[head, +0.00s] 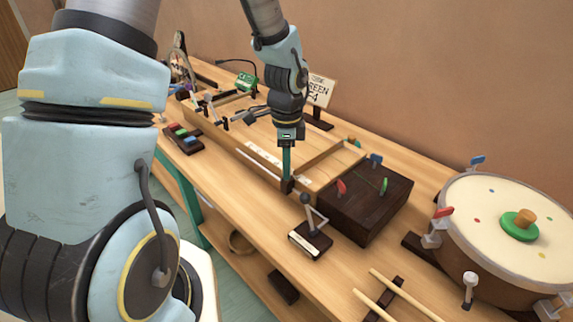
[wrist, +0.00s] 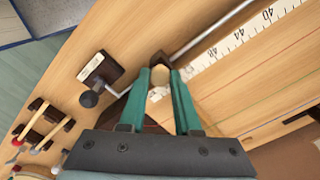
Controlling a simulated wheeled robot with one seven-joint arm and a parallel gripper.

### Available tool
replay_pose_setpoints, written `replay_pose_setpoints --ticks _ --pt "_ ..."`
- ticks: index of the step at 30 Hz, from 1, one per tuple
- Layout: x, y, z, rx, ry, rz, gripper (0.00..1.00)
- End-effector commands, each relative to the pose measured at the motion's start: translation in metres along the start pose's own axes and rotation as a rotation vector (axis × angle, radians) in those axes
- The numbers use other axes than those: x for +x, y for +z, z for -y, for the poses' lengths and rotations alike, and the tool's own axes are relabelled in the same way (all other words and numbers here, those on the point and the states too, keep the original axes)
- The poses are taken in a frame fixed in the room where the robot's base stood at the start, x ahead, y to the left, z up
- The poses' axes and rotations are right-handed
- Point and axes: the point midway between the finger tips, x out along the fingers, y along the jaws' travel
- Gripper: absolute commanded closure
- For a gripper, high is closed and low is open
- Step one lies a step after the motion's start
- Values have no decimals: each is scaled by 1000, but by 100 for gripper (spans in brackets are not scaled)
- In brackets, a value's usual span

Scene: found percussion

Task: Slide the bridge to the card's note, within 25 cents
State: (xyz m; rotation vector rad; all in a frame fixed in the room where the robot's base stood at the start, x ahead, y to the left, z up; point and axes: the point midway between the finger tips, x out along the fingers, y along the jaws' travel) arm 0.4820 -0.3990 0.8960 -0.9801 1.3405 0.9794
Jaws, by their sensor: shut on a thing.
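My gripper (head: 287,178) points down at the near edge of the long wooden string box (head: 318,160), close to its dark end block (head: 360,215). In the wrist view its teal fingers are shut on a pale round knob (wrist: 160,75), which seems to be the bridge's handle. The knob sits by a metal rod (wrist: 208,34) and a white number scale (wrist: 228,44). Red and green strings (wrist: 283,109) run beside the scale. The card (head: 320,91) stands behind, partly covered by my arm; "REEN" and "4" show.
A small lever device with a black ball (head: 306,199) stands in front of the end block. Red, green (head: 385,185) and blue pegs stand on that block. A drum (head: 510,225) is at right, with sticks (head: 390,295) in front. Colored blocks (head: 185,136) lie at left.

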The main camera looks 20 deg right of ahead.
Motion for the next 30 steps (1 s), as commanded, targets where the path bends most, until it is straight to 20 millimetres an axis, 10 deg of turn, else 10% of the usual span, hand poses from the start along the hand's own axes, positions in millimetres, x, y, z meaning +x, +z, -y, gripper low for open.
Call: replay_pose_setpoints --ticks 23,30 --pt "0 2 1 -1 1 1 100" --pt "-4 36 36 -9 2 2 100"
